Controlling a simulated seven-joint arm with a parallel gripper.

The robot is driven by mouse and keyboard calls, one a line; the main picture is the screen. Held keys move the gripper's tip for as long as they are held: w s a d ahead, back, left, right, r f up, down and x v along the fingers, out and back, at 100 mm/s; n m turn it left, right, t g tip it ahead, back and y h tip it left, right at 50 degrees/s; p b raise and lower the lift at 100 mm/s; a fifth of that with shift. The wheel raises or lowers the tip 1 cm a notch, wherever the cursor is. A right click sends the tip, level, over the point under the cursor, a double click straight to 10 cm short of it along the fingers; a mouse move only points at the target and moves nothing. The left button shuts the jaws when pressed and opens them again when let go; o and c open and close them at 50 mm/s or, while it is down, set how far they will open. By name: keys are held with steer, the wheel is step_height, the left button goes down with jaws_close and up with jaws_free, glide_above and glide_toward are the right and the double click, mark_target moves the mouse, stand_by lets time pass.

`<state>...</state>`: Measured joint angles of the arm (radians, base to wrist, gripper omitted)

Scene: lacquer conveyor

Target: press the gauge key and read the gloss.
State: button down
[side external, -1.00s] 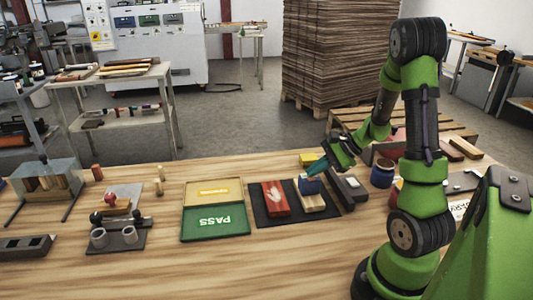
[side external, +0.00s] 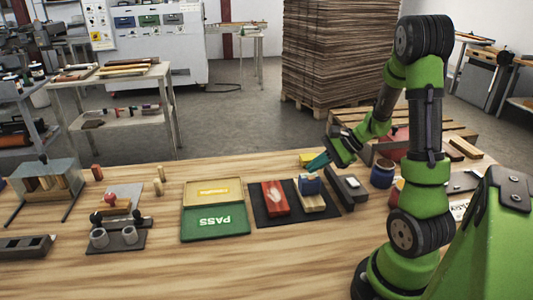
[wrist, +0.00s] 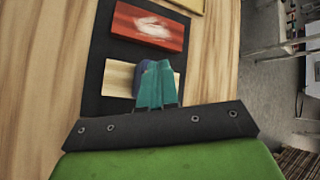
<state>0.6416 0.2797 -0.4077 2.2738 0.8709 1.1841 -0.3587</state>
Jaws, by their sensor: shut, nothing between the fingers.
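A small blue block with a pale front, which looks like the gauge (side external: 309,184), stands on a pale wooden panel (side external: 313,203) on the black mat (side external: 268,218). I cannot make out its key or any reading. My gripper (side external: 318,162), with teal fingers, is shut and empty just above and behind the gauge, a small gap apart in the side view. In the wrist view the shut fingers (wrist: 157,88) cover part of the gauge (wrist: 141,79). A red panel with a white mark (side external: 274,199) lies beside the pale one, also seen in the wrist view (wrist: 148,27).
A green PASS tray (side external: 214,234) and a yellow tray (side external: 213,182) lie left of the mat. A dark grey device (side external: 350,187) stands close to the gauge's right. A yellow block (side external: 308,159) is behind.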

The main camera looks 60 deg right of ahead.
mark_target(315, 178)
steer(key=shift+r, duration=2.5)
steer(key=s+a+r+n, duration=0.1)
steer(key=a+r+n, duration=0.2)
steer(key=a+n, duration=0.3)
steer(key=s+a+r+n+h, duration=0.1)
steer(key=s+a+r+n, duration=0.1)
steer(key=a+n, duration=0.3)
steer(key=s+a+r+n+g+h, duration=0.1)
steer(key=a+r+n, duration=0.3)
steer(key=a, duration=0.8)
steer(key=s+n, duration=0.1)
steer(key=n, duration=0.1)
steer(key=shift+s+r+n, duration=0.2)
steer(key=shift+n, duration=0.1)
